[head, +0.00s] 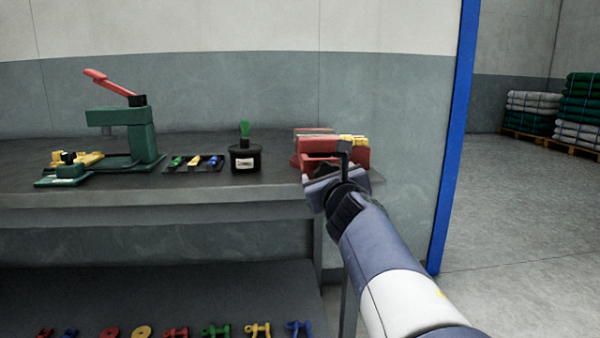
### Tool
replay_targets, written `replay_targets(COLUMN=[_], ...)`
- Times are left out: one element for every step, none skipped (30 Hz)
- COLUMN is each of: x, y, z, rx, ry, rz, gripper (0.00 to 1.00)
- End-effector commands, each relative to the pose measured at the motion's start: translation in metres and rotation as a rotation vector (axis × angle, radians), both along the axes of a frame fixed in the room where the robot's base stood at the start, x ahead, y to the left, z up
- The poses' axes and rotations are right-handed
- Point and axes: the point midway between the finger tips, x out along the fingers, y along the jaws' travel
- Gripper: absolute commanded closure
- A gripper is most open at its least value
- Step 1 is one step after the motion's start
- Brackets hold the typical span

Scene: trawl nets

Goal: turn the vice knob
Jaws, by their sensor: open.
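The red vice (362,155) stands at the right end of the grey bench, with a yellow part on its top. My gripper (326,172) is in front of the vice, at its near side, and is open. My gripper and arm cover the lower front of the vice. The vice knob cannot be made out, and I cannot tell whether my gripper touches the vice.
The bench (220,184) also bears a green press (140,135) with a red lever, a small parts tray (193,164) and a black pot (245,158). Several coloured parts lie on the lower shelf (170,290).

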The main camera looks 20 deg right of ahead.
Motion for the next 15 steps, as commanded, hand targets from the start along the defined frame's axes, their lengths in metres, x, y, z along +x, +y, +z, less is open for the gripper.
replay_targets(x=[0.0000,0.0000,0.0000,0.0001,0.0001,0.0001,0.0001,0.0001,0.0001,0.0001,0.0001,0.0001,0.0001,0.0001,0.0001], y=[-0.0001,-0.0001,-0.0001,-0.0001,-0.0001,-0.0001,-0.0001,-0.0001,-0.0001,-0.0001,-0.0001,-0.0001,-0.0001,-0.0001,-0.0001], z=[-0.0002,-0.0002,-0.0002,-0.0002,-0.0002,-0.0002,-0.0002,-0.0002,-0.0002,-0.0001,-0.0001,-0.0001,-0.0001,-0.0001,-0.0001], rx=[0.000,0.000,0.000,0.000,0.000,0.000,0.000,0.000,0.001,0.001,0.001,0.001,0.001,0.001,0.001], ry=[0.000,0.000,0.000,0.000,0.000,0.000,0.000,0.000,0.000,0.000,0.000,0.000,0.000,0.000,0.000], rz=[0.000,0.000,0.000,0.000,0.000,0.000,0.000,0.000,0.000,0.000,0.000,0.000,0.000,0.000,0.000], gripper=[0.28,0.28,0.28,0.29,0.31,0.34,0.37,0.39,0.43,0.45,0.47,0.51,0.53,0.56,0.59])
